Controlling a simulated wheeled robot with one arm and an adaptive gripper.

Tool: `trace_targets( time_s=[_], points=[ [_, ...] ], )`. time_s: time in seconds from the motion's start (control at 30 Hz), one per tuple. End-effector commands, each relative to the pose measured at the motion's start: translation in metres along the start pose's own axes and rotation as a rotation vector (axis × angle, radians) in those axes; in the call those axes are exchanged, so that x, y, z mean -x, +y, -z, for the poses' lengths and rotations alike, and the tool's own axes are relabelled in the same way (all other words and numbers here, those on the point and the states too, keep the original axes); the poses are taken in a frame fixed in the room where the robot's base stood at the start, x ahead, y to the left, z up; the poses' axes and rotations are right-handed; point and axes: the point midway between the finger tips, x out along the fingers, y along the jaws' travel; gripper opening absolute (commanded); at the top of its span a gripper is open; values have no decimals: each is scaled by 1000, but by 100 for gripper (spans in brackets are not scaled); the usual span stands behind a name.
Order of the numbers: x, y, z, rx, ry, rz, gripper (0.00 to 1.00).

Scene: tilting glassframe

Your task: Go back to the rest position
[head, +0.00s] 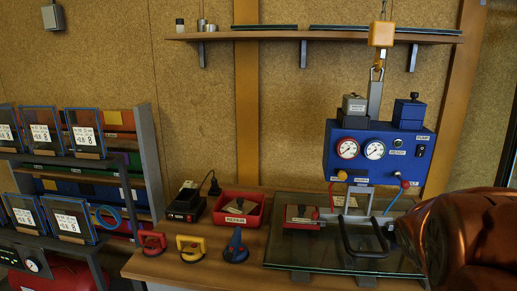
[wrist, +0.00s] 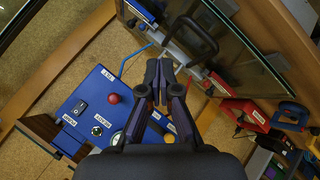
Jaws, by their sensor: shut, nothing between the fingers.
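My gripper (wrist: 159,72) is shut and empty in the wrist view, its fingertips close together. Behind it in that view are the blue control unit (wrist: 85,105), the glass pane (wrist: 245,60) and a black handle (wrist: 192,42). The blue unit (head: 337,165) with two gauges hangs from an orange hoist (head: 381,35) above the bench. The glass pane (head: 335,253) lies on the bench with the black handle (head: 362,252) above it, near my arm.
The wooden bench (head: 190,272) carries red, yellow and blue suction cups (head: 235,247), a red bin (head: 238,209) and a black box (head: 186,205). A rack (head: 152,150) of framed panes stands left. A wall shelf (head: 275,35) is above.

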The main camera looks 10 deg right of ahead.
Motion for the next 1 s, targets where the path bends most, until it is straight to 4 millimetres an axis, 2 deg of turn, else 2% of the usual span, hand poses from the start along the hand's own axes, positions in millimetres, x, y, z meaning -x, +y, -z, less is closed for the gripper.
trace_targets(
  time_s=[0.03, 0.27, 0.4, 0.53, 0.63, 0.77, 0.87, 1.0],
  points=[
    [8, -20, -3, -28, -30, 46, 0],
    [54, -118, -40, -144, -236, 280, 0],
    [95, -175, -67, -176, -378, 423, 0],
    [139, -220, -94, -175, -514, 545, 0],
    [170, -244, -113, -160, -605, 615, 0],
    [196, -260, -129, -142, -681, 668, 0],
    [204, -264, -134, -136, -706, 683, 0],
    [206, -266, -136, -135, -713, 687, 0]
  ],
)
